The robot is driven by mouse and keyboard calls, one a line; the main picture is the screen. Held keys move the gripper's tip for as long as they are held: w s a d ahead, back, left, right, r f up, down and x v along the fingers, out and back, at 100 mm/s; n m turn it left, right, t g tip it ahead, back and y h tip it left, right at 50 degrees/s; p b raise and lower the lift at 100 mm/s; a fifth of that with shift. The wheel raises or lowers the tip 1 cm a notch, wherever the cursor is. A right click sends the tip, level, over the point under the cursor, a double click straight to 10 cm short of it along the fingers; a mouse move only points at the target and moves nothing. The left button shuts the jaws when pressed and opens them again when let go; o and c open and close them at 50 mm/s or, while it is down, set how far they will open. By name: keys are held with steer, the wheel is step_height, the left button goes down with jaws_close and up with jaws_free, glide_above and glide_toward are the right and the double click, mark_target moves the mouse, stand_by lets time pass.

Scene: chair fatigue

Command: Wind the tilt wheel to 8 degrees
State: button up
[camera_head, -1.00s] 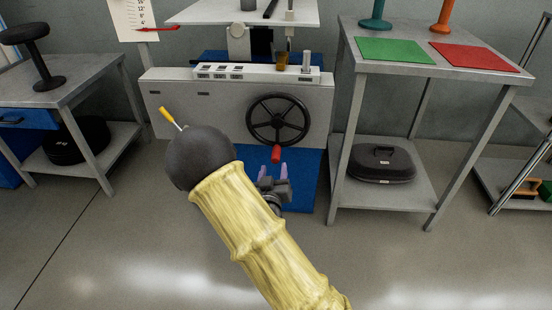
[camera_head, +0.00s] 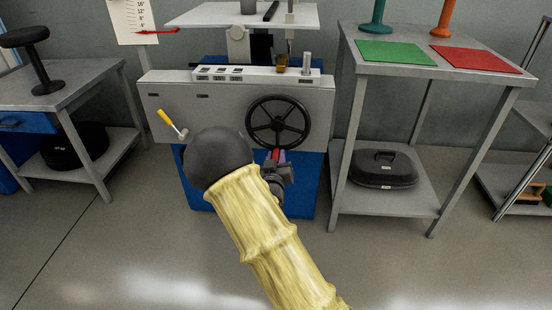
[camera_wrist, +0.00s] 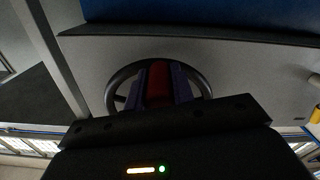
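The tilt wheel (camera_head: 278,122) is a black spoked handwheel on the front of a grey machine (camera_head: 230,105). Its red handle (camera_head: 276,154) is at the bottom of the rim. My gripper (camera_head: 276,157) is at this handle. In the wrist view its purple fingers (camera_wrist: 160,84) lie on either side of the red handle (camera_wrist: 159,88); I cannot tell whether they press on it. A white scale card (camera_head: 134,18) stands at upper left, with a red pointer (camera_head: 157,31) near its lower marks. The exact reading is too small to make out.
A grey table (camera_head: 395,68) with green and red mats stands to the right, with a black case (camera_head: 383,168) on its lower shelf. Another table (camera_head: 70,85) with a black stool-like piece is on the left. A yellow-handled tool (camera_head: 171,123) shows beside my arm.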

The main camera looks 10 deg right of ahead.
jaws_close()
